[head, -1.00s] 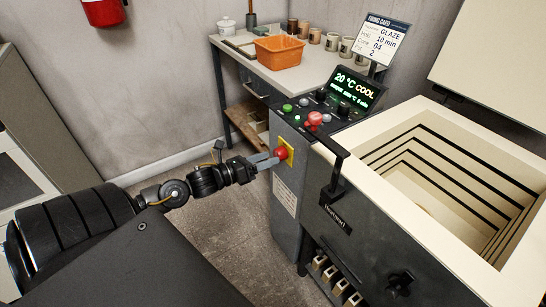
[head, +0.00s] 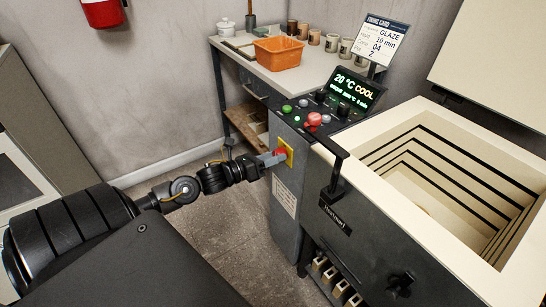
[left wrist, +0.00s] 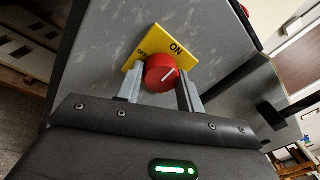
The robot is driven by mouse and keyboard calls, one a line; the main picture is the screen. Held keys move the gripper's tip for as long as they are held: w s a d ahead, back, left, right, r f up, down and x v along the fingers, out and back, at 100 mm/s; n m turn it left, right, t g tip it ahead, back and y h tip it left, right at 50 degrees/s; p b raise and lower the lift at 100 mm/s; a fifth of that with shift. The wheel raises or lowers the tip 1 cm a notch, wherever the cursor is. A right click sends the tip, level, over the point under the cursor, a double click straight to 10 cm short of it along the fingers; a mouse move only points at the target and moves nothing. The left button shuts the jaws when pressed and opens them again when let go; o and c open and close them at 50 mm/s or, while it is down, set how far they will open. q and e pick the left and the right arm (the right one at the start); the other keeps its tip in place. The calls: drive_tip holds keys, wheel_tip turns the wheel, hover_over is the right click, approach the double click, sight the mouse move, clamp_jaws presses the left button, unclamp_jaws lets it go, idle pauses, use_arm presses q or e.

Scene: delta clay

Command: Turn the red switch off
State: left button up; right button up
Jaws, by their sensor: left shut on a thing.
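The red switch (head: 280,153) is a round knob on a yellow plate (head: 289,150) on the side of the grey kiln control box. In the left wrist view the red knob (left wrist: 161,74) sits below the words OFF and ON on the yellow plate (left wrist: 153,43). Its white mark slants up and to the right, toward the ON side. My left gripper (head: 273,157) is shut on the knob, with one finger on each side of it; both fingers also show in the left wrist view (left wrist: 160,84). My right gripper is not in view.
The control box top has a red mushroom button (head: 314,119), a green button (head: 287,109) and a display (head: 354,89) reading 20 °C COOL. The open kiln (head: 455,170) stands to the right. A worktable (head: 290,79) with an orange basket (head: 278,51) stands behind.

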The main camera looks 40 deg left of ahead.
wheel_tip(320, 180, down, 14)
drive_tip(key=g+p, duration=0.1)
drive_tip(key=p, duration=0.6)
use_arm(q)
drive_tip(key=shift+d+n+t+y+p, duration=0.2)
drive_tip(key=shift+n+p, duration=0.5)
drive_tip(key=shift+n, duration=2.5)
drive_tip(key=shift+a+n+t+y+p, duration=0.3)
drive_tip(key=shift+n+p, duration=0.45)
drive_tip(key=shift+n, duration=2.45)
drive_tip(key=shift+d+n+t+y+p, duration=0.2)
drive_tip(key=shift+n+p, duration=0.5)
drive_tip(key=shift+n, duration=2.5)
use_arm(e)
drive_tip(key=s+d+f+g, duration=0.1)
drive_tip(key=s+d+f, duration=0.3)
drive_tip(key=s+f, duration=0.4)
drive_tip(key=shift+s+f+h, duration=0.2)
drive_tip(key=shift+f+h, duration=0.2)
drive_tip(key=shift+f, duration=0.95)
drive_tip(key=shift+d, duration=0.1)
use_arm(q)
drive_tip(key=o, duration=1)
